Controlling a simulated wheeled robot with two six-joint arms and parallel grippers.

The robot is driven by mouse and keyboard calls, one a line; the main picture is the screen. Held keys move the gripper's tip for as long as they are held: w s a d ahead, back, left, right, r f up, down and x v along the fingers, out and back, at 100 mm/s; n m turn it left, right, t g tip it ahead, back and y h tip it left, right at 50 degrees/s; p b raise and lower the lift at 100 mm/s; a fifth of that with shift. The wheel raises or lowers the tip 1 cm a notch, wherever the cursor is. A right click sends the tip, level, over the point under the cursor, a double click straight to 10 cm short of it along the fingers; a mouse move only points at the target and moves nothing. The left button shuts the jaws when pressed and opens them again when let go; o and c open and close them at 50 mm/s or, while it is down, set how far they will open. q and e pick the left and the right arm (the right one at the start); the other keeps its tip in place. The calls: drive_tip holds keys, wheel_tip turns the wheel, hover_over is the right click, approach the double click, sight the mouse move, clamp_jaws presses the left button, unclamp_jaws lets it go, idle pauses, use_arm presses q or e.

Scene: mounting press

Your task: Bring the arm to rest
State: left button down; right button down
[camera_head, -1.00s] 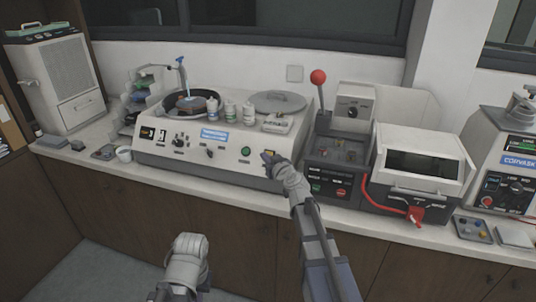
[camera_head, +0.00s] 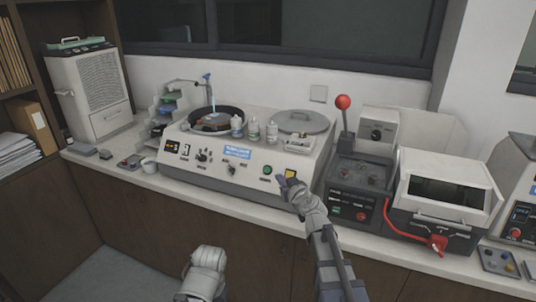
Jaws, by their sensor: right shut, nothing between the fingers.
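My right arm (camera_head: 318,235) reaches up from the bottom of the head view. Its gripper (camera_head: 282,182) is shut and empty, in front of the lower right of the grinder-polisher's front panel, just below a yellow switch (camera_head: 290,174) and a green button (camera_head: 267,170). I cannot tell whether it touches the panel. My left arm (camera_head: 206,272) shows only as a pale link at the bottom; its gripper is not in view. The grinder-polisher (camera_head: 210,182) has a wet wheel (camera_head: 216,121) on the left and a lidded wheel (camera_head: 300,122) on the right.
Right of the polisher stand a press with a red-knobbed lever (camera_head: 343,102) and a hooded machine with a red handle (camera_head: 438,243). The counter's front edge (camera_head: 215,205) runs below my gripper.

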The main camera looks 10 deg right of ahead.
drive_tip(key=s+a+f+n+g+y, duration=0.1)
drive_tip(key=s+a+f+n+g, duration=0.1)
drive_tip(key=s+a+f+g, duration=0.45)
drive_tip(key=s+a+f+n+g+y, duration=0.15)
drive_tip(key=s+a+f, duration=0.35)
drive_tip(key=a, duration=0.5)
drive_tip(key=s+d+f+m+g+h, duration=0.1)
drive_tip(key=s+f+g+h, duration=0.1)
drive_tip(key=s, duration=0.8)
drive_tip(key=s+d+f+m+g+h, duration=0.1)
drive_tip(key=s+f+g+h, duration=0.2)
drive_tip(key=s, duration=0.8)
drive_tip(key=g+h, duration=0.1)
drive_tip(key=g, duration=0.1)
drive_tip(key=shift+s+f+g+h, duration=0.3)
drive_tip(key=shift+f+g+h, duration=0.05)
drive_tip(key=shift+g, duration=0.05)
drive_tip(key=shift+w, duration=0.1)
